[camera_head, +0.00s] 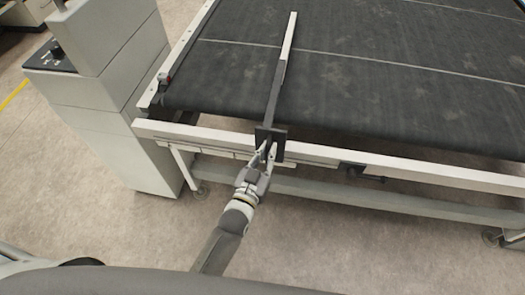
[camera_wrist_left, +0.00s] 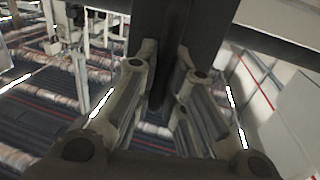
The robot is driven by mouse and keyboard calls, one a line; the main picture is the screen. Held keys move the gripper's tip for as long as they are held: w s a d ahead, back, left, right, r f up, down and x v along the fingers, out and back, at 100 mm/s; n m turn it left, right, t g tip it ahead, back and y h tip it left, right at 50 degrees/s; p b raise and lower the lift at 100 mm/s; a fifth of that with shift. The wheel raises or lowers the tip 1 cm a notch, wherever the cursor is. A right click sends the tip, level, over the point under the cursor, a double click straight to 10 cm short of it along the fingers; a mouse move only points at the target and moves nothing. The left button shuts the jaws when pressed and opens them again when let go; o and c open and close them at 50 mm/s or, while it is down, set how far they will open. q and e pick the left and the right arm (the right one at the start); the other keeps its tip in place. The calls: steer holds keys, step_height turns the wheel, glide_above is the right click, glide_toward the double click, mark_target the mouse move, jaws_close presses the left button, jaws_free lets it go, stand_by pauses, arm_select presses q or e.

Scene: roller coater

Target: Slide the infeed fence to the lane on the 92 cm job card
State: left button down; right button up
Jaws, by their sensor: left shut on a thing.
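The infeed fence (camera_head: 287,47) is a long bar lying over the dark conveyor belt, pale at its far end and dark toward me. Its dark carriage block (camera_head: 279,134) sits on the pale front rail (camera_head: 215,137). My left gripper (camera_head: 265,156) is at the near side of this block and is shut on a dark part of the fence. In the left wrist view the fingers (camera_wrist_left: 160,100) stand on both sides of a dark upright piece (camera_wrist_left: 163,50). The exact contact is hard to see. No job card is legible. My right gripper is not in view.
The dark belt (camera_head: 390,85) has pale lines across it. A grey cabinet (camera_head: 110,90) with a control panel (camera_head: 50,55) stands at the left. A dark clamp-like part (camera_head: 352,170) sits under the front rail to the right. The floor in front is clear.

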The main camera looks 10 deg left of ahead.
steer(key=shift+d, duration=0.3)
arm_select(q)
steer(key=c, duration=1.5)
jaws_free()
steer(key=shift+a+r, duration=0.1)
steer(key=shift+s, duration=0.15)
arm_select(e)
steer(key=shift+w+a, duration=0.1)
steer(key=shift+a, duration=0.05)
arm_select(q)
steer(key=v, duration=1.1)
steer(key=shift+s+a, duration=0.15)
steer(key=shift+s, duration=0.25)
